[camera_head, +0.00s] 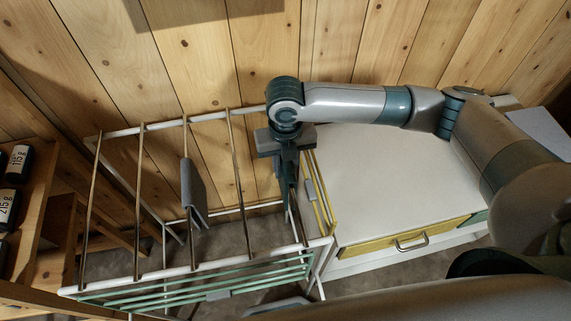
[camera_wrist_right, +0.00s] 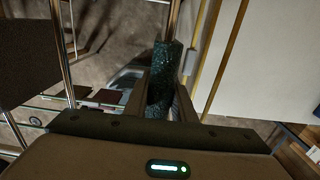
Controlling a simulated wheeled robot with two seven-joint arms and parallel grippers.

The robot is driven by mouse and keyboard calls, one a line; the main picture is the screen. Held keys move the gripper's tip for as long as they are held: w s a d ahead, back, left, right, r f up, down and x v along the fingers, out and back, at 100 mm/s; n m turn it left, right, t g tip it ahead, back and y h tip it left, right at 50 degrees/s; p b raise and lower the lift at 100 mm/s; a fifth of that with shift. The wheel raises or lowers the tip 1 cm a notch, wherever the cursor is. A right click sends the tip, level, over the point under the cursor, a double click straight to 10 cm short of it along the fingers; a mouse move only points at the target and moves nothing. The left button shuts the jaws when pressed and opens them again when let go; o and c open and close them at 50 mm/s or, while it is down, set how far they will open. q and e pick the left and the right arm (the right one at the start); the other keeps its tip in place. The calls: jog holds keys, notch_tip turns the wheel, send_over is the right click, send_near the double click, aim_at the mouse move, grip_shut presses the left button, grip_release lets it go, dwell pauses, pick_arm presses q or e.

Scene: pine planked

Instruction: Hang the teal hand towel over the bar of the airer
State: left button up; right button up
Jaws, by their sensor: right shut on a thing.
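The airer (camera_head: 122,131) has a white frame and several metal bars and stands on the left in the head view. My right gripper (camera_head: 288,165) points down over its rightmost bar (camera_head: 297,222), shut on the dark teal hand towel. In the right wrist view the towel (camera_wrist_right: 163,72) is a narrow strip between the fingers of my right gripper (camera_wrist_right: 160,100), in line with a bar (camera_wrist_right: 173,20). I cannot tell whether it lies over that bar or beside it. Gripper and arm hide much of it in the head view. My left gripper is out of view.
A grey cloth (camera_head: 193,191) hangs over a middle bar. A white-topped cabinet (camera_head: 385,180) with a yellow drawer front stands close to the airer's right side. A wooden shelf (camera_head: 30,200) with dark labelled items is at far left. A plank wall (camera_head: 200,60) is behind.

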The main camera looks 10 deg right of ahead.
jog(key=shift+f, duration=0.35)
dwell(0.5)
jog(key=o, duration=0.9)
jog(key=shift+o, duration=0.5)
jog(key=o, duration=0.4)
jog(key=shift+o, duration=0.2)
jog(key=shift+r, duration=0.1)
